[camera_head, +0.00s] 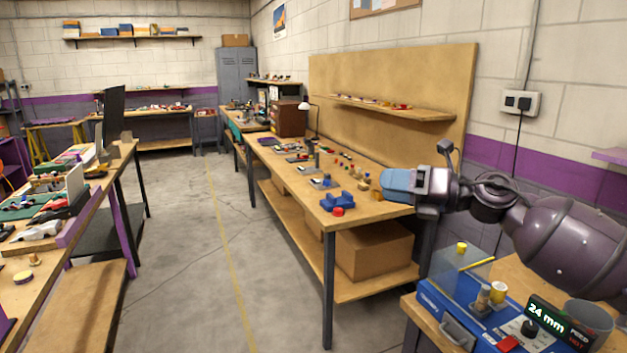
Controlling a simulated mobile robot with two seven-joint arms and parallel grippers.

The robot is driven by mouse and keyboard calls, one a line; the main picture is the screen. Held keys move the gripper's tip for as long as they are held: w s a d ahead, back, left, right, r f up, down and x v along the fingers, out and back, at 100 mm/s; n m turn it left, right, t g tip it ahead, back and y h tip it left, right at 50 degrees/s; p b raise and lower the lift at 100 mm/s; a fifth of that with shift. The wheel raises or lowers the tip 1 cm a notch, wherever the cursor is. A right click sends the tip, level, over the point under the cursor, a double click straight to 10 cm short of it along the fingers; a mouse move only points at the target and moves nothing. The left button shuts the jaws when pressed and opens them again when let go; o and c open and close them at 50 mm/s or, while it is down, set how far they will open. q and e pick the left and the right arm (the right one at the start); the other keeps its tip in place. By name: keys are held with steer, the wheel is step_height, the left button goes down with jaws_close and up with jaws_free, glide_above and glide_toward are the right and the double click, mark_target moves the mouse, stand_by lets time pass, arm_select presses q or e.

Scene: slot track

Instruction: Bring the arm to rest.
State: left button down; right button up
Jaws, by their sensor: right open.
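My right arm (575,240) comes in from the right edge and reaches left. Its right gripper (392,184), with pale blue at its tip, is open and points left. In the picture it overlaps the right end of the long workbench (290,200). I cannot tell its height above the bench or whether it touches anything. The gap between the fingers is hard to see from here. My left gripper is not in view.
A blue machine (470,315) with a "24 mm" display (547,316) and a grey cup (588,325) stand below my right arm. A blue block (340,201) and small coloured parts lie on the workbench. A cardboard box (372,250) sits underneath. The floor aisle (200,260) is clear.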

steer(key=s+d+f+m+t+h, duration=0.2)
steer(key=d+f+m+t+h, duration=0.3)
steer(key=f+m, duration=0.6)
steer(key=s+f+m+t+h, duration=0.25)
steer(key=f+m+t, duration=0.45)
steer(key=m, duration=0.8)
steer(key=s+d+f+m+g+h, duration=0.25)
steer(key=s+f+m, duration=0.3)
steer(key=f, duration=0.35)
steer(key=s+d+f+m+g+h, duration=0.1)
steer(key=s+d+f+m+h, duration=0.3)
steer(key=s+f, duration=0.4)
steer(key=s+f+m+g+h, duration=0.1)
steer(key=s+f+m+g, duration=0.1)
steer(key=s+f, duration=0.4)
steer(key=s+d+f+m+g+h, duration=0.1)
steer(key=s+f+m+g, duration=0.1)
steer(key=s+f, duration=0.4)
steer(key=s, duration=0.5)
steer(key=shift+d+f+m+h, duration=0.3)
steer(key=shift+f+m+h, duration=0.05)
steer(key=shift+f+h, duration=0.05)
steer(key=shift+s, duration=0.1)
